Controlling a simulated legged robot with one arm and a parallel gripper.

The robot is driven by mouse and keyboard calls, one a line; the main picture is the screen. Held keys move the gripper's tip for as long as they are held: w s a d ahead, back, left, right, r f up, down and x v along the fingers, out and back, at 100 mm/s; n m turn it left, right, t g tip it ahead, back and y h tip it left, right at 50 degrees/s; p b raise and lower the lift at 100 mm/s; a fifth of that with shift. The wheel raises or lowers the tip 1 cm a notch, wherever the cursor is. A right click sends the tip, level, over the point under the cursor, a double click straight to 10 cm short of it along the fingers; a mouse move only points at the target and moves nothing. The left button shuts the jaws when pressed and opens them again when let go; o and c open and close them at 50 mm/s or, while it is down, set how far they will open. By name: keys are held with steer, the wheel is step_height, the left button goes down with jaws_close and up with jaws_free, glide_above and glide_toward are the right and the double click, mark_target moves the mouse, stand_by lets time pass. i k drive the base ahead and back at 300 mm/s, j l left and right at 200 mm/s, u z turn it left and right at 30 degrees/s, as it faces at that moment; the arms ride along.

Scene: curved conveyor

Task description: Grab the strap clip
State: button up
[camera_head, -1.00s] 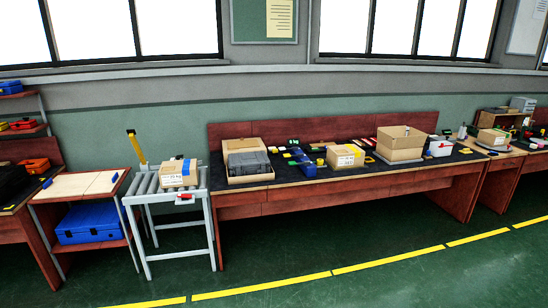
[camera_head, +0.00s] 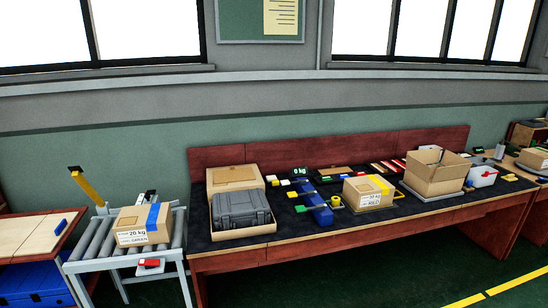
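I cannot tell which thing is the strap clip at this size. Small yellow, red, green and white pieces (camera_head: 300,181) lie on the dark top of the long workbench (camera_head: 228,264), left of its middle. A long blue object (camera_head: 318,208) lies among them, with a yellow round piece (camera_head: 335,202) at its right side. My gripper is not in view.
An open carton with a grey case (camera_head: 242,208) stands at the bench's left. A taped carton (camera_head: 368,192) and an open box (camera_head: 435,172) stand further right. The roller conveyor (camera_head: 95,240) bears a blue-taped carton (camera_head: 143,224). Green floor shows in front at right.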

mark_target(336, 200)
steer(key=i, duration=0.75)
steer(key=i+u, duration=0.15)
steer(key=i, duration=0.6)
steer(key=i+l, duration=0.2)
steer(key=i, duration=0.55)
